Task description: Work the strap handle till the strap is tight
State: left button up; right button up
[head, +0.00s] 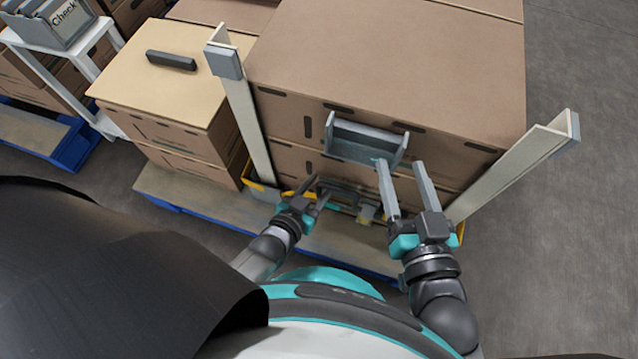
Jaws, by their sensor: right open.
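A grey handle (362,143) with a long bar and two end plates stands out from the front of the brown carton stack. My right gripper (402,176) is open, its two long fingers apart. Its left finger overlaps the right end of the handle in the view; I cannot tell whether they touch. My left gripper (318,187) is lower and to the left, with its dark fingers apart beside a dark metal device (345,194) low on the stack. The fingers partly hide that device. I cannot make out a strap clearly.
Pale upright posts (245,115) and (515,168) flank the carton stack (390,70). Smaller cartons (175,90) stand on a blue-edged pallet (200,205) at left. A white stand (85,65) holds a grey box. Grey floor is clear at right.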

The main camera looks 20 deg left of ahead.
pick_arm(q)
grip_shut()
dwell(1.2)
